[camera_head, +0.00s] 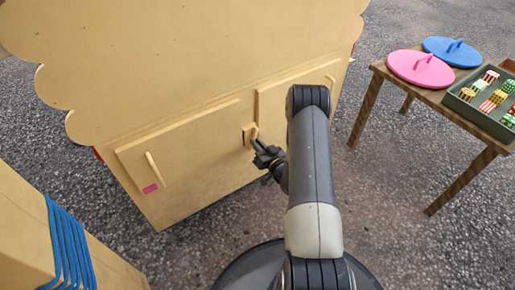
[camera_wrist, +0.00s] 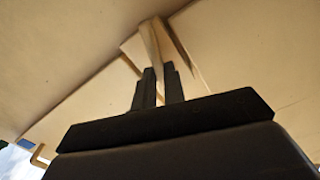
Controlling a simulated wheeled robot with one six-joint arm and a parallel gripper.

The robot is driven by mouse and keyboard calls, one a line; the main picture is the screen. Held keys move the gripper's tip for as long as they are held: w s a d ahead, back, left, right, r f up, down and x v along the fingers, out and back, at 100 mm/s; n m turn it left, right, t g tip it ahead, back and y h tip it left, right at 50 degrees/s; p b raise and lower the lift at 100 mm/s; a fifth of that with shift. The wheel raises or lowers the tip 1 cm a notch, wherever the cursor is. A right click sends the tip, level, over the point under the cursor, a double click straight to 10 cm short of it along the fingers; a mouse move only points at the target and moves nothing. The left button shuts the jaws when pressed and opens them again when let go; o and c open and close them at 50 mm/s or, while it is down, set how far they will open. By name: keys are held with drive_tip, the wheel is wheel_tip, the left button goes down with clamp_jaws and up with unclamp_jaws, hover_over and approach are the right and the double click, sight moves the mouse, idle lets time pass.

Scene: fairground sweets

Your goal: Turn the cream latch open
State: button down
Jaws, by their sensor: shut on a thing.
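The cream latch (camera_head: 251,131) sits on the front of the cream cabinet, between its two door panels. It also shows in the wrist view (camera_wrist: 150,45) as a pale bar standing out from the cabinet face. My gripper (camera_head: 259,147) is at the latch from the lower right. In the wrist view my gripper (camera_wrist: 159,80) has its dark fingertips closed around the latch's near end. The left door (camera_head: 190,150) looks shut and has an upright handle (camera_head: 155,170). The right door (camera_head: 285,100) is partly hidden by my arm.
A wooden table (camera_head: 440,97) at the right holds a pink lid (camera_head: 420,68), a blue lid (camera_head: 452,51) and a green tray (camera_head: 484,112) of striped sweets. A cream block with blue cord (camera_head: 66,245) stands at lower left. Grey ground lies open between cabinet and table.

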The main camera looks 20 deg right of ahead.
drive_tip(key=shift+n+b, duration=1.15)
drive_tip(key=shift+n, duration=0.45)
drive_tip(key=c, duration=1.5)
unclamp_jaws()
drive_tip(key=p+v, duration=0.2)
drive_tip(key=v, duration=0.8)
drive_tip(key=shift+s+d+p, duration=0.1)
drive_tip(key=shift+s+p, duration=0.3)
